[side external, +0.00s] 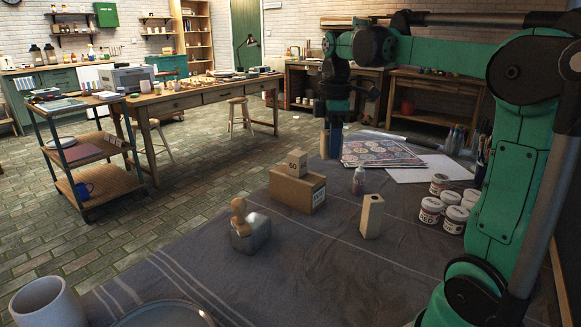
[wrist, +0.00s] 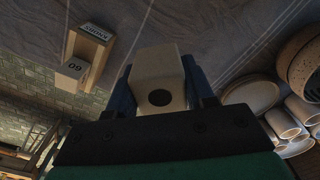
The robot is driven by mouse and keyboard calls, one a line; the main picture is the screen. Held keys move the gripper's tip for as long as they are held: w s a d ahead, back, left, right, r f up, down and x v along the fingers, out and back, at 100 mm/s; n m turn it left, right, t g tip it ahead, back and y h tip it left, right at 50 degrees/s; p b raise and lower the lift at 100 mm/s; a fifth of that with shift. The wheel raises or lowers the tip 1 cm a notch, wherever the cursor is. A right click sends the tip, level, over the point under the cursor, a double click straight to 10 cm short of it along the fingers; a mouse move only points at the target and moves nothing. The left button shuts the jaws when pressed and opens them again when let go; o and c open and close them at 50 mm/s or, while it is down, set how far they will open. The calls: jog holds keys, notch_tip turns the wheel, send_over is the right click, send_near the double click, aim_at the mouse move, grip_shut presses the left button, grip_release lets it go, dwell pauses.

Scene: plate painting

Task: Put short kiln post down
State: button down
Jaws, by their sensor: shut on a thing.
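My gripper (side external: 332,143) is at the far side of the cloth-covered table, pointing down, left of a patterned sheet. Its blue fingers are closed around a beige kiln post (wrist: 158,82), whose end with a round dark hole faces the wrist camera. In the side view a tan strip of the held post (side external: 324,141) shows beside the fingers. Its full length is hidden, and I cannot tell whether its lower end touches the table. A second beige post (side external: 371,216) with a hole in its top stands upright on the cloth, nearer the side camera.
A cardboard box (side external: 297,190) carries a small block marked 60 (side external: 297,164). A dropper bottle (side external: 358,181), several paint jars (side external: 430,209) and the patterned sheet (side external: 382,153) lie to the right.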

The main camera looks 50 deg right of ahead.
jog(key=a+f, duration=0.1)
jog(key=a, duration=0.2)
send_over(321, 253)
jog(key=shift+n, duration=0.4)
notch_tip(321, 253, down, 15)
jog(key=shift+a+f, duration=0.1)
jog(key=shift+f, duration=2.3)
jog(key=shift+f, duration=0.15)
jog(key=shift+c, duration=1.6)
grip_release()
